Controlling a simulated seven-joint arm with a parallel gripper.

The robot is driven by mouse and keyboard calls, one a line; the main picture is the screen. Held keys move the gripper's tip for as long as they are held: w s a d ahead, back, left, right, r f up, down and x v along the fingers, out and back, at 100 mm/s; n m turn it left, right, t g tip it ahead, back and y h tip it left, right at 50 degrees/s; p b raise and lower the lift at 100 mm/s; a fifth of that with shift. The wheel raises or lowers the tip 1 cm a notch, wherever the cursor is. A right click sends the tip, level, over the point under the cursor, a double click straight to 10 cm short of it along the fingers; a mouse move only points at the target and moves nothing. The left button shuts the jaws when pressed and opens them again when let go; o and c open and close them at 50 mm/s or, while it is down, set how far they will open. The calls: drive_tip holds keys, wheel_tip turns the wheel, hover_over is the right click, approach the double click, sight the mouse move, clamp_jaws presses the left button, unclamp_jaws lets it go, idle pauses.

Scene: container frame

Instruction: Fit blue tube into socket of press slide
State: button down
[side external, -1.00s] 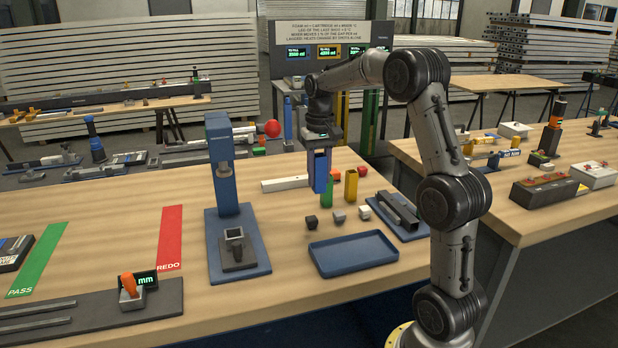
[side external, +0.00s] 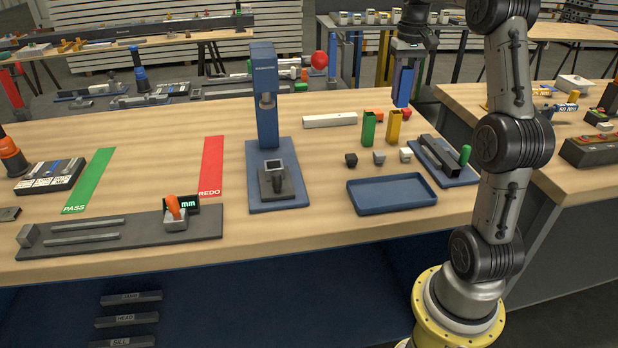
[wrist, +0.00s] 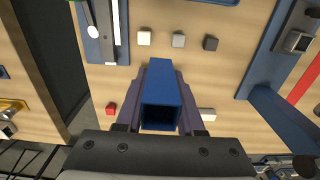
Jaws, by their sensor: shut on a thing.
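My gripper (side external: 406,64) is shut on the blue tube (side external: 403,87), which hangs upright behind and right of the yellow tube, apart from the press. In the wrist view the tube (wrist: 161,85) is between my two fingers, with its open square end facing the camera. The blue press (side external: 265,100) stands left of my gripper on a blue base. Its dark slide (side external: 280,186) sits at the front of the base with a square, open socket (side external: 274,166) facing up. The socket also shows at the right edge of the wrist view (wrist: 298,41).
A green tube (side external: 368,128) and yellow tube (side external: 393,127) stand upright between my gripper and the press. Several small cubes (side external: 379,157), a blue tray (side external: 392,195) and a railed fixture (side external: 445,158) lie in front. A white bar (side external: 330,120) lies behind.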

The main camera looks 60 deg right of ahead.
drive_tip(key=w+a+f, duration=0.1)
drive_tip(key=a, duration=0.4)
drive_tip(key=w+a+f, duration=0.2)
drive_tip(key=a, duration=0.3)
drive_tip(key=shift+w+a+f, duration=0.15)
drive_tip(key=shift+w+f, duration=0.1)
drive_tip(key=shift+w, duration=0.05)
drive_tip(key=shift+w, duration=0.1)
drive_tip(key=w+d+f, duration=0.2)
drive_tip(key=w, duration=0.1)
drive_tip(key=w+d+f, duration=0.2)
drive_tip(key=w+f, duration=0.1)
drive_tip(key=w+d+f, duration=0.3)
drive_tip(key=w, duration=0.1)
drive_tip(key=shift+d, duration=0.1)
drive_tip(key=shift+w+d+f, duration=0.3)
drive_tip(key=shift+w+f, duration=0.1)
drive_tip(key=shift+f, duration=0.25)
drive_tip(key=shift+w+d+f, duration=0.1)
drive_tip(key=shift+w+f, duration=0.05)
drive_tip(key=shift+f, duration=0.7)
drive_tip(key=shift+w+d+f, duration=0.1)
drive_tip(key=shift+f, duration=0.75)
